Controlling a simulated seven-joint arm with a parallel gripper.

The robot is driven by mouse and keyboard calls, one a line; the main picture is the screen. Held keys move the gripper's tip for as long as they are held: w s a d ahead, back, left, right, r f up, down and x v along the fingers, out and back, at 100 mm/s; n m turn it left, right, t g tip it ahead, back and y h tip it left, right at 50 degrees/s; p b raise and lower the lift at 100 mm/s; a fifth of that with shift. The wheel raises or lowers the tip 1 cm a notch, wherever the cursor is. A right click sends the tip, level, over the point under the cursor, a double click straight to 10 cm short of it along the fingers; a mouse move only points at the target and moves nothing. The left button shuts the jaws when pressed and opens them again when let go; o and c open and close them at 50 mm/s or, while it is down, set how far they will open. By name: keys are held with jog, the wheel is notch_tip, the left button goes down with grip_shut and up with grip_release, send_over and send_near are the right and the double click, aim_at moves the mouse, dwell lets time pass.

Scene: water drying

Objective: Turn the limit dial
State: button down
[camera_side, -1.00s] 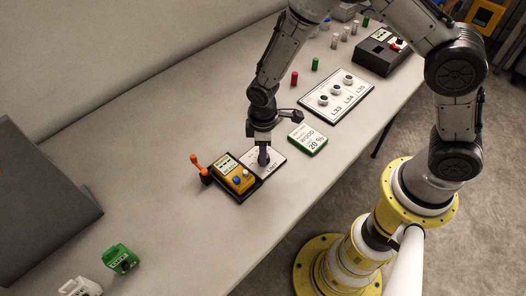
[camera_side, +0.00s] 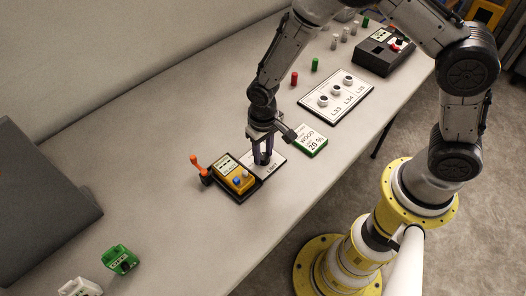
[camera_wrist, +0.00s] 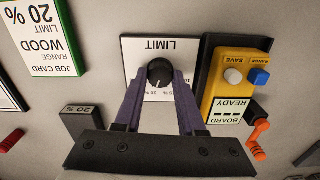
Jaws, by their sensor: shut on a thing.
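The limit dial is a black round knob (camera_wrist: 159,73) on a white plate marked LIMIT (camera_wrist: 132,50). The plate also shows in the side view (camera_side: 272,165), where my fingers hide the knob. My gripper (camera_wrist: 159,84) points down over the plate, its two purple fingers shut on the knob from both sides; it also shows in the side view (camera_side: 263,160). A white pointer line is visible on the knob, on the side toward the scale.
A yellow meter reading READY (camera_wrist: 228,87) with white and blue buttons stands beside the plate, an orange-handled lever (camera_wrist: 258,138) next to it. A green-edged job card reading WOOD 20 % (camera_wrist: 42,38) lies on the other side. The table front is clear.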

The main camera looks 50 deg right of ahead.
aim_at(263, 155)
jog(key=shift+m, duration=0.6)
jog(key=c, duration=0.5)
grip_release()
jog(key=shift+r, duration=0.15)
notch_tip(263, 155, up, 14)
jog(key=shift+f, duration=0.2)
